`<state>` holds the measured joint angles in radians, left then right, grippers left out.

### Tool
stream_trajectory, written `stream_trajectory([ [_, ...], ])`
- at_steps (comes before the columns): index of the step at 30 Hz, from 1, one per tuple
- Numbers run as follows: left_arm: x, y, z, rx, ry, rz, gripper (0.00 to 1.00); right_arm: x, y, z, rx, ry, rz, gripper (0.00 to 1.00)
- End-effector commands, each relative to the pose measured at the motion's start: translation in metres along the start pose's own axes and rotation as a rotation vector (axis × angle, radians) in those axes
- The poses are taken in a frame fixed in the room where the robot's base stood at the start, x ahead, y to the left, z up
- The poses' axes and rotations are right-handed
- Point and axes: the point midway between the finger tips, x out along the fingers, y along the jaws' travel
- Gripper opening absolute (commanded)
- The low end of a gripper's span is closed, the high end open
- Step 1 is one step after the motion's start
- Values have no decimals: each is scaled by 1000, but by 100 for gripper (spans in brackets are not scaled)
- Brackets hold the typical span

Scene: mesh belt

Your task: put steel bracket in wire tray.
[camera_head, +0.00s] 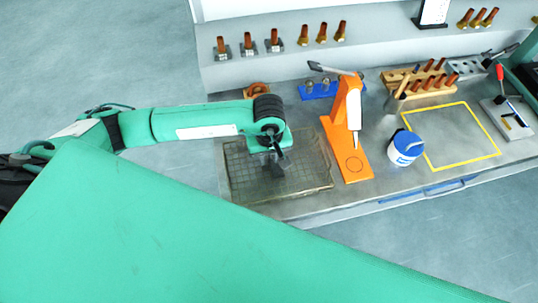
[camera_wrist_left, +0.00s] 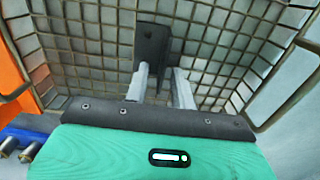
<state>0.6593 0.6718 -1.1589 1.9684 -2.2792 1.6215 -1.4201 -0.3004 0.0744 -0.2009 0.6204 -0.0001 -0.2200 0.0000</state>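The wire tray (camera_head: 236,190) is a shallow mesh basket on the grey bench, left of the orange stand. My left gripper (camera_head: 279,160) points down over the inside of the tray. In the left wrist view, its two pale fingers (camera_wrist_left: 162,78) stand a little apart with the dark steel bracket (camera_wrist_left: 150,43) between them. The bracket shows a flat plate with a small hole past the fingertips, in front of the tray's mesh. The fingers look shut on its near part. Whether the bracket touches the tray floor is hard to tell. My right gripper is not in view.
An orange stand (camera_head: 349,165) is close to the tray's right side. A blue-lidded white tub (camera_head: 404,148) and a yellow-outlined area (camera_head: 452,135) are farther right. A blue holder (camera_head: 318,89) and wooden rack (camera_head: 422,82) stand behind. The yellow-outlined area is clear.

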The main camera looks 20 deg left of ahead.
Motion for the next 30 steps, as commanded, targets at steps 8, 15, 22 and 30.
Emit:
stream_trajectory([
  [8, -42, 1, -2, 1, 5, 5, 25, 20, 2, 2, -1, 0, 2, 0],
  [15, -90, 1, -1, 1, 4, 4, 25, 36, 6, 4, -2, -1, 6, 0],
  [22, -116, 1, 0, 0, 2, 2, 25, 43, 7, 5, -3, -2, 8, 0],
  [30, -122, 0, 0, 0, 0, 1, 25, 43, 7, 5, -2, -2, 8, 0],
])
